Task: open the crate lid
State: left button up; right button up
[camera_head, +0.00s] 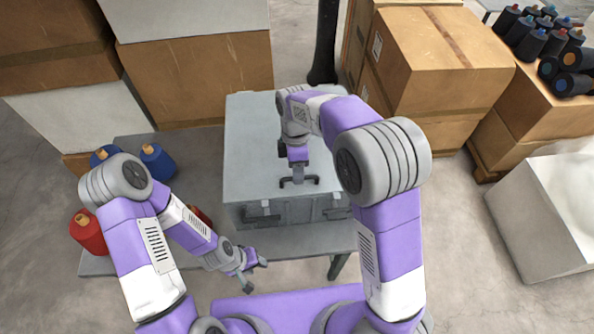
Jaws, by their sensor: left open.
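The grey crate (290,218) stands on a low grey table, and its flat lid (250,150) looks closed. Two dark latches or handles show on its front face, one at the left (262,216) and one at the right (336,212). My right gripper (299,182) points down over the front part of the lid, fingers spread and nothing between them; I cannot tell whether it touches the lid. My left gripper (256,276) is open and empty, in front of the table edge and below the crate's front left. My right arm hides the crate's right side.
Cardboard boxes (200,75) stand behind. A white block (545,215) stands on the right floor.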

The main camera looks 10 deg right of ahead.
jog(key=shift+s+f, duration=0.1)
jog(key=shift+f, duration=0.4)
jog(key=shift+c, duration=0.3)
grip_shut()
